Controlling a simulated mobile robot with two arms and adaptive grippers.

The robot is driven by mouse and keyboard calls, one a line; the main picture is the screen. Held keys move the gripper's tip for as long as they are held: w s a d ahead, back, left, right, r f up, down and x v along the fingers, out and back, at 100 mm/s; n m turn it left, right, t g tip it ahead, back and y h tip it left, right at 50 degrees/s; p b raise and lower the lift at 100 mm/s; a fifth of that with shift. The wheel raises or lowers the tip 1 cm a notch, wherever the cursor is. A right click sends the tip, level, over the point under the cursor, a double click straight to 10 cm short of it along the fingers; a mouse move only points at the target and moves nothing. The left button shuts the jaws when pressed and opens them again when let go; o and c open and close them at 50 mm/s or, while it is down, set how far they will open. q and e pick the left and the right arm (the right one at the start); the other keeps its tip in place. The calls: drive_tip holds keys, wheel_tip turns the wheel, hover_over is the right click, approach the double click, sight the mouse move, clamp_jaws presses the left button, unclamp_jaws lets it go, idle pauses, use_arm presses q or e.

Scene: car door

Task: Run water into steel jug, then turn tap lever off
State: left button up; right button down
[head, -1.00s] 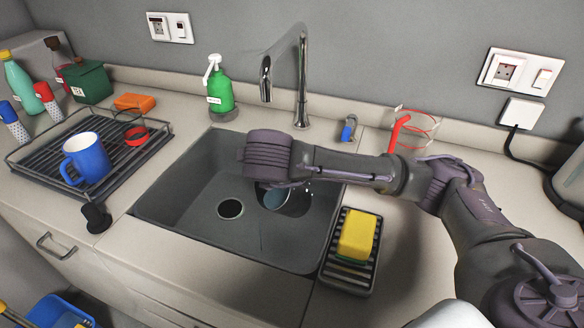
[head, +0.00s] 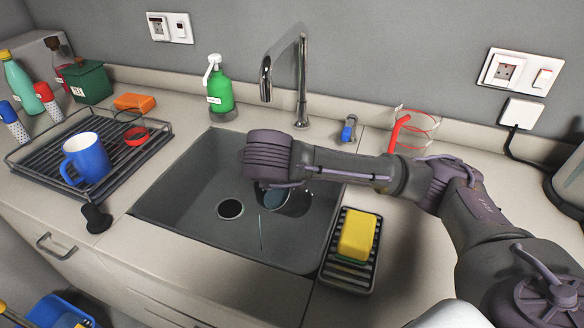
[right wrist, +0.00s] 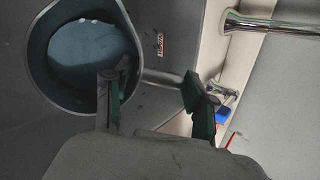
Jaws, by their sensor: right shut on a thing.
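The steel jug (head: 297,203) is in the sink (head: 185,190), partly hidden behind my right wrist. In the right wrist view I look into its open mouth (right wrist: 88,55); a bluish surface inside looks like water, with white flecks at its edge. My right gripper (right wrist: 152,95) is shut on the jug at its handle side; the exact contact is partly hidden. The chrome tap (head: 302,85) arches above the sink, its spout end above my wrist. I see no clear stream from the spout. The blue tap lever (head: 348,130) is on the counter behind. My left gripper is out of view.
A yellow sponge (head: 357,237) sits on a black rack (head: 344,276) right of the sink. A green soap bottle (head: 220,92) stands behind it. A blue mug (head: 88,158) stands on the drying rack (head: 148,157) at left. A red wire-like item (head: 400,130) is near the lever.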

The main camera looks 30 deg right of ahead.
idle(0.4)
drive_tip(key=y, duration=0.2)
drive_tip(key=m+g+y+b, duration=0.1)
drive_tip(key=y, duration=0.2)
drive_tip(key=shift+d+g, duration=0.15)
drive_tip(key=shift+g, duration=0.15)
drive_tip(key=shift+m+y+b, duration=0.4)
drive_tip(key=shift+y+b, duration=0.1)
drive_tip(key=shift+y, duration=0.6)
drive_tip(key=shift+r, duration=0.1)
drive_tip(key=shift+a, duration=0.2)
